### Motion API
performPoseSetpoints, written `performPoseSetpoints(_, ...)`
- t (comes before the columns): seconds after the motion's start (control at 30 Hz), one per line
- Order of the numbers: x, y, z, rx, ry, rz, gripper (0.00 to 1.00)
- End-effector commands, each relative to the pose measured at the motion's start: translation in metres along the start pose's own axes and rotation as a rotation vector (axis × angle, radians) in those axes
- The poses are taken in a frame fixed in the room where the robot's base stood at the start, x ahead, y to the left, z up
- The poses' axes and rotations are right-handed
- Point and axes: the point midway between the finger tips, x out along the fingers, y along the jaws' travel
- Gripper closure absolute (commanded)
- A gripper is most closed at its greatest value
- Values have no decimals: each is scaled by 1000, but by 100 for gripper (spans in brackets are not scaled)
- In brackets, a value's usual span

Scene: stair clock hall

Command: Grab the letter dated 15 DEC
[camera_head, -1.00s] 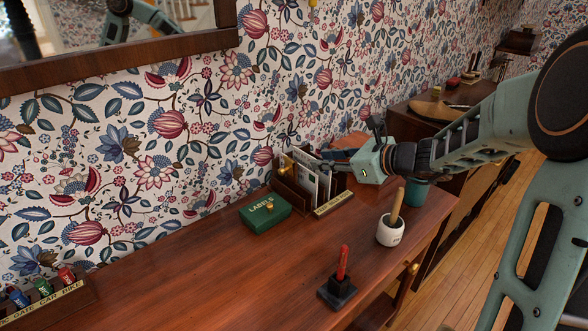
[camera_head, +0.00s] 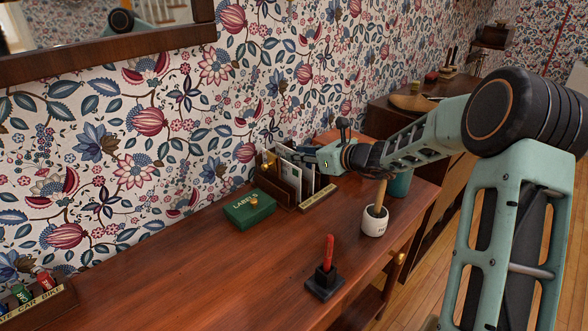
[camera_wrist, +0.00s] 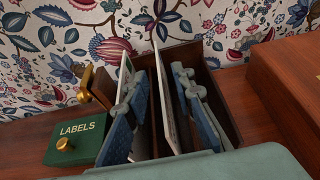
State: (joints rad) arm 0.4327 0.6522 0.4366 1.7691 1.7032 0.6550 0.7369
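A dark wooden letter rack (camera_head: 282,194) stands on the desk against the wallpapered wall, with several pale letters upright in it. My gripper (camera_head: 303,154) is at the rack's top right in the head view. In the wrist view my gripper (camera_wrist: 160,108) is open, its two blue-grey fingers reaching down into the rack. A white letter (camera_wrist: 165,105) and a wooden divider stand between the fingers, with a gap to the right finger. Another pale letter (camera_wrist: 125,70) stands left of the left finger. No date is readable on any letter.
A green LABELS box (camera_head: 249,209) sits just left of the rack. A white pot with a wooden handle (camera_head: 374,221) and a red item in a black stand (camera_head: 325,275) are nearer the front. The desk's left middle is clear.

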Motion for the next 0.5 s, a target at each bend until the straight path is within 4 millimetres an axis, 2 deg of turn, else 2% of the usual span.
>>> performPoseSetpoints(0.1,17,0,0,0,-1,2,77)
performPoseSetpoints(0.2,23,0,0,0,0,1,77)
performPoseSetpoints(0.43,23,0,0,0,0,0,77)
performPoseSetpoints(0.5,23,0,0,0,0,0,84)
